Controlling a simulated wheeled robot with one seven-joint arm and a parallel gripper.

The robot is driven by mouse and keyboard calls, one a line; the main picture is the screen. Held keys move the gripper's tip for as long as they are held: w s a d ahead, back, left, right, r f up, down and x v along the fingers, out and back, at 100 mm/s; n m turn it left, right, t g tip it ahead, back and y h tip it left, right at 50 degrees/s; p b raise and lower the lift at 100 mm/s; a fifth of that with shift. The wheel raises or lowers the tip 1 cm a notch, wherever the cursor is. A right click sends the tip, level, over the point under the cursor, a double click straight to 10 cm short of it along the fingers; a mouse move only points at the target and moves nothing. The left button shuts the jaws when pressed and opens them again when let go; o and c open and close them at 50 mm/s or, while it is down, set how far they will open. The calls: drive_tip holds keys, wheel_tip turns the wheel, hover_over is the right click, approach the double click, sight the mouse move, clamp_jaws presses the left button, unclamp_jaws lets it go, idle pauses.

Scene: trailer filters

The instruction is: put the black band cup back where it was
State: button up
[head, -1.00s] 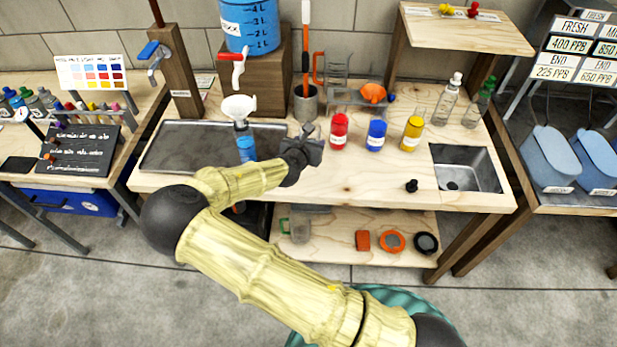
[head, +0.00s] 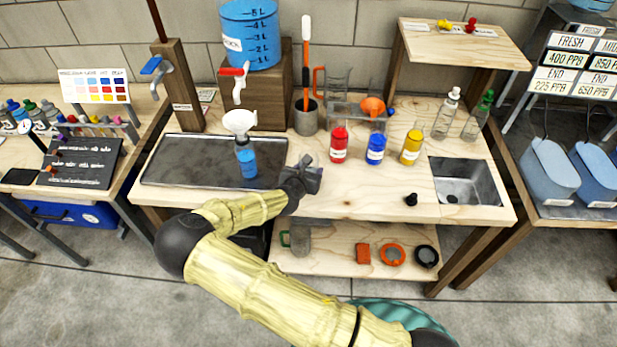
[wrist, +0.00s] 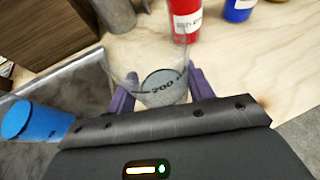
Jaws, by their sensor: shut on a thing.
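My gripper (head: 303,178) is over the front middle of the workbench, just right of the dark tray. A full black band cannot be made out. In the head view the gripper hides most or all of the cup. Whether its base touches the bench cannot be told.
A red bottle (head: 339,146), blue bottle (head: 376,149) and yellow bottle (head: 411,147) stand to the right. A blue-filled bottle (head: 246,160) under a white funnel stands on the tray (head: 190,160). A small black stopper (head: 411,199) lies near the sink (head: 465,183). The bench front between is bare.

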drive_tip(key=shift+f, duration=1.8)
drive_tip(key=shift+f, duration=0.1)
drive_tip(key=shift+f, duration=0.1)
drive_tip(key=o, duration=1.1)
